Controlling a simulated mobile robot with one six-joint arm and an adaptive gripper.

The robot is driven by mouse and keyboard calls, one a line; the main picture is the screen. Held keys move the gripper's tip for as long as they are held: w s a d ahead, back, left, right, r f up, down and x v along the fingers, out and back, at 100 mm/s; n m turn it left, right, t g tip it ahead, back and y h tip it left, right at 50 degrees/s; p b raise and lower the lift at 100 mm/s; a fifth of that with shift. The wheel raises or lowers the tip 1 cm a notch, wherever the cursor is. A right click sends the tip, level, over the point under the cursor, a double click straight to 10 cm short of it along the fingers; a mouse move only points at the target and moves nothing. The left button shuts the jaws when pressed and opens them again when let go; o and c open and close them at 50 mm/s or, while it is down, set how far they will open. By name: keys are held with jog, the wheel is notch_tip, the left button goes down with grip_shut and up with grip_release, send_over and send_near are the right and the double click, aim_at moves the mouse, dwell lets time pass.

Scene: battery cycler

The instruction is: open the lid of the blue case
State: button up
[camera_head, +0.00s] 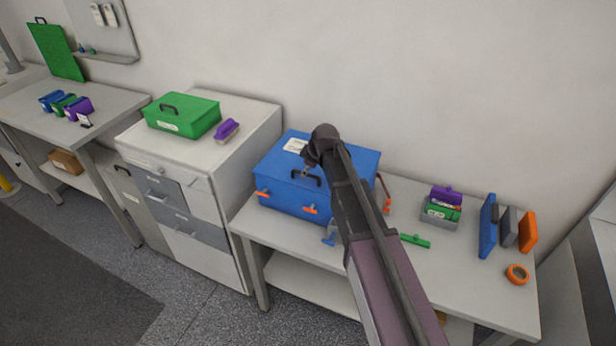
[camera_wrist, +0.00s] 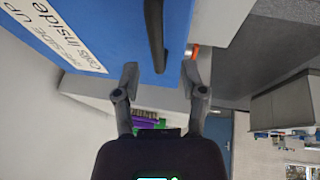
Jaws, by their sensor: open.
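The blue case (camera_head: 280,165) stands on the right-hand bench with its lid shut. Its lid carries a white label (camera_head: 295,145) and a black handle (camera_head: 307,179). Two orange latches (camera_head: 262,194) show on its front. My gripper (camera_head: 309,168) is above the lid close to the handle, partly hidden by my arm. In the wrist view my gripper (camera_wrist: 160,78) is open, and the handle (camera_wrist: 156,40) appears between the two fingertips. I cannot tell whether they touch it. An orange latch (camera_wrist: 192,51) shows by the right finger.
A green case (camera_head: 183,114) and a purple-handled brush (camera_head: 227,130) sit on the drawer cabinet (camera_head: 262,125) left of the bench. Right of the blue case lie a green bar (camera_head: 415,240), a grey bin (camera_head: 440,217), upright panels (camera_head: 488,225) and orange tape (camera_head: 517,273). The wall is close behind.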

jog(key=shift+b+x, duration=0.65)
jog(key=shift+x, duration=0.35)
